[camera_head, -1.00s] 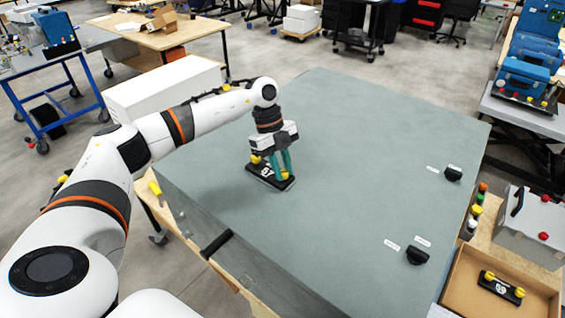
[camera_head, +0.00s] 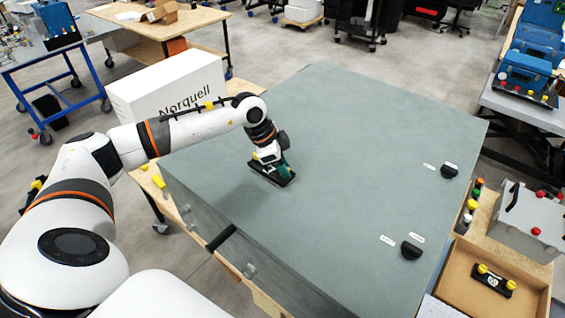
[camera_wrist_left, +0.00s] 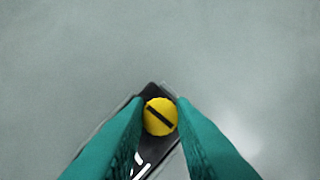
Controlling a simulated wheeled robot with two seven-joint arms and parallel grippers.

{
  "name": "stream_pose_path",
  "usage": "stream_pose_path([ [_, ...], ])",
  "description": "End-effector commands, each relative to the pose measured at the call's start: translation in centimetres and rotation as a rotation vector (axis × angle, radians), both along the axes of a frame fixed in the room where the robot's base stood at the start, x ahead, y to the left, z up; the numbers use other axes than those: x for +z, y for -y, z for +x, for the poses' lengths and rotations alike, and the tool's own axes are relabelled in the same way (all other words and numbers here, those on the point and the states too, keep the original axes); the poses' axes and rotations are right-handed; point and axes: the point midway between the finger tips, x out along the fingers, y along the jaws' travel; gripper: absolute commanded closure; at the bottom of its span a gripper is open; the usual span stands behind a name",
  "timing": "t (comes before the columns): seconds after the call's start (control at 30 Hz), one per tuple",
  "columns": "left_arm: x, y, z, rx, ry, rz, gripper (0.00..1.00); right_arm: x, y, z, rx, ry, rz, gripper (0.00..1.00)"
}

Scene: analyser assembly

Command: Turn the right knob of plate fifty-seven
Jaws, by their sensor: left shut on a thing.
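A black plate (camera_head: 275,179) lies on the large grey-green surface, below my left gripper. Its number is mostly hidden in both views now. My left gripper (camera_head: 284,169) has teal fingers and points down at the plate. In the left wrist view the fingers (camera_wrist_left: 160,120) are closed around a round yellow knob (camera_wrist_left: 160,116), one on each side. The knob has a black diagonal bar on its top. The plate (camera_wrist_left: 148,150) shows partly beneath it, with white marks partly covered by the fingers. The plate's other knob is not clearly visible. My right gripper is out of view.
Two black handles (camera_head: 411,250) (camera_head: 449,171) with white labels are on the right of the surface. A cardboard tray (camera_head: 450,285) at lower right holds another black plate (camera_head: 494,280) with two yellow knobs. A white Norquell box (camera_head: 170,90) stands behind my left arm.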

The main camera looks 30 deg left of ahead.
Motion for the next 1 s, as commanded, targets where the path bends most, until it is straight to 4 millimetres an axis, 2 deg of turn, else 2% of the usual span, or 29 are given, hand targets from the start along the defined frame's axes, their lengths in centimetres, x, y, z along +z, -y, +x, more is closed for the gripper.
stream_pose_path([
  [0.03, -0.68, 0.21, -0.49, 0.038, -0.017, 0.001, 1.0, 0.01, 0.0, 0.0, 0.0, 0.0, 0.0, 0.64],
  [1.0, -0.64, 0.68, -0.49, 0.641, -0.019, -0.007, 1.0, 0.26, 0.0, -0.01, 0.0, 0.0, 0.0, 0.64],
])
